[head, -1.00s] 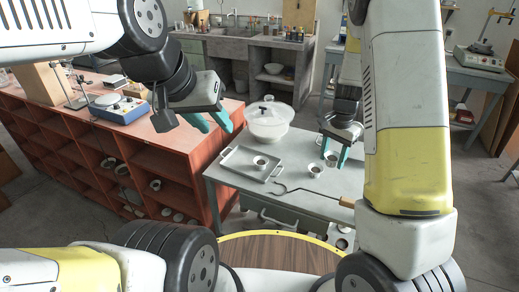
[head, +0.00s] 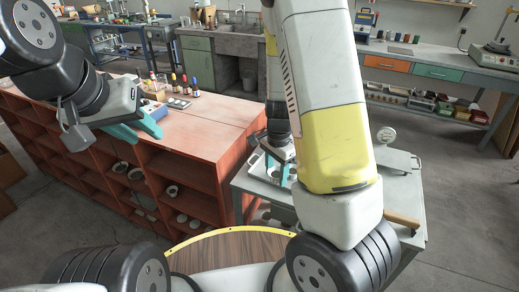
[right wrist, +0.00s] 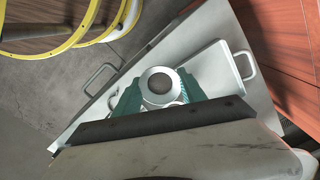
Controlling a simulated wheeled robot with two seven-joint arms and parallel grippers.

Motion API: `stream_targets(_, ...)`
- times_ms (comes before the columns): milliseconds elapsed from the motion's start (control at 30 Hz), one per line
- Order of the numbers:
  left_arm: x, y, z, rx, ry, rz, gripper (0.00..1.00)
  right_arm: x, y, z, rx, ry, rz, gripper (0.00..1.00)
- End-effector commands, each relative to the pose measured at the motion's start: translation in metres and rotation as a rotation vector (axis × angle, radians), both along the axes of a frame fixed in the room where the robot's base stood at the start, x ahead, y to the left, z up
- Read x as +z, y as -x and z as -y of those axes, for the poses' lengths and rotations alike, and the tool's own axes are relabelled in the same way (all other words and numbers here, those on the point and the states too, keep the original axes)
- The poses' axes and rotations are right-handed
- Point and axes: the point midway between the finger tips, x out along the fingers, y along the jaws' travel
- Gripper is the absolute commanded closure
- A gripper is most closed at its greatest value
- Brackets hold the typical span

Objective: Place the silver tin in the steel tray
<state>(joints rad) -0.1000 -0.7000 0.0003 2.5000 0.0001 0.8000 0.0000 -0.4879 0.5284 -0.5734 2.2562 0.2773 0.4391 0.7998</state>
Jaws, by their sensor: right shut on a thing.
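My right gripper (head: 272,168) is over the left part of the grey cart in the head view. In the right wrist view its teal fingers (right wrist: 157,98) are shut on the silver tin (right wrist: 158,82), a round tin with a dark opening. The steel tray (right wrist: 207,62) lies under and beside the tin there, with a handle at its end. Part of another round pale piece shows just below the tin. I cannot tell whether the held tin touches the tray. My left gripper (head: 137,128) is open and empty, before the red shelf unit.
The red shelf unit (head: 215,140) stands left of the cart (head: 408,185), with bottles and a blue device on top. A wooden tool handle (head: 402,218) lies at the cart's right front. My right arm hides much of the cart top.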

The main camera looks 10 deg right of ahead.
Motion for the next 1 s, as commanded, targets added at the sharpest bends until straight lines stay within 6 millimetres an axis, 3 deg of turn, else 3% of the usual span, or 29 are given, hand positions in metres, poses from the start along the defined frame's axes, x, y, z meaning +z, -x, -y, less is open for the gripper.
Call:
stream_targets(200,0.0,0.0,0.0,0.0,0.0,0.0,0.64,-0.007,-0.061,0.001,0.0,0.002,0.001,0.91)
stream_targets(400,0.0,0.0,0.0,0.0,0.0,0.0,0.64,-0.01,-0.099,0.001,0.002,0.0,-0.001,0.91)
stream_targets(567,0.0,0.0,0.0,0.0,0.0,0.0,0.64,-0.012,-0.109,0.001,0.001,0.0,-0.001,0.91)
stream_targets(833,0.0,0.0,0.0,0.0,0.0,0.0,0.64,-0.043,-0.108,0.001,0.0,0.0,-0.004,0.91)
stream_targets(1000,0.0,0.0,0.0,0.0,0.0,0.0,0.64,-0.046,-0.109,0.001,0.002,-0.001,0.0,0.91)
